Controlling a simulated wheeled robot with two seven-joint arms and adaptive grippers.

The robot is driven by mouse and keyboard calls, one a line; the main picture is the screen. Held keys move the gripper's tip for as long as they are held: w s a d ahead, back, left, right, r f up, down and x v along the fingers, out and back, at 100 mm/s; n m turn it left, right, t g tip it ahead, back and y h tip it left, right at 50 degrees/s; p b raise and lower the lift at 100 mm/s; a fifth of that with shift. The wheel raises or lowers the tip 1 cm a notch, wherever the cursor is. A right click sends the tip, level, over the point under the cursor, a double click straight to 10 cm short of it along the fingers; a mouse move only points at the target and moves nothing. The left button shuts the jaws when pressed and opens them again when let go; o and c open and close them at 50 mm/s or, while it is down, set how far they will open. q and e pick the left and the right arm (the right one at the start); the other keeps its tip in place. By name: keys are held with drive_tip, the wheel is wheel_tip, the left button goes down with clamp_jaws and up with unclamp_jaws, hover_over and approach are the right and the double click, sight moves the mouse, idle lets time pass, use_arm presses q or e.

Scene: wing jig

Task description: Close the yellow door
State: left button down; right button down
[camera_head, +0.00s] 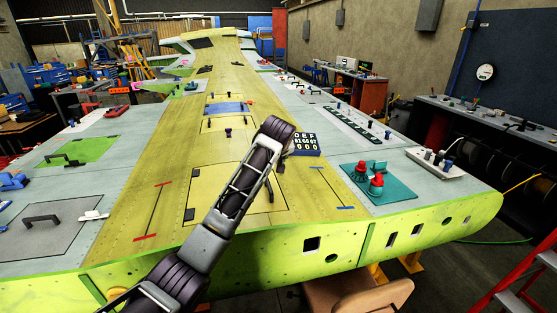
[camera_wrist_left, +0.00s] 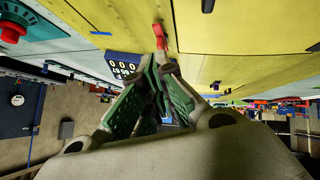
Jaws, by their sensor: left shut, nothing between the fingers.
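A yellow door panel (camera_head: 205,192), outlined on the yellow middle strip of the wing, looks about flush with the skin in the head view. My arm crosses in front of it and hides its middle. A dark handle shows just right of the arm. A red piece (camera_wrist_left: 158,38) shows at the fingertips against the yellow skin. My right gripper is not in view.
Right of the keypad, a teal plate (camera_head: 395,190) carries red knobs. A grey box with buttons (camera_head: 435,160) stands near the right edge. A green panel (camera_head: 78,151) with a black handle lies at left. A red ladder (camera_head: 515,290) stands at lower right.

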use_arm(q)
drive_tip(key=s+d+r+b, duration=0.1)
drive_tip(key=s+r, duration=0.3)
drive_tip(key=shift+d+r, duration=0.15)
drive_tip(key=shift+d, duration=0.15)
drive_tip(key=shift+s, duration=0.1)
drive_tip(key=shift+s, duration=0.1)
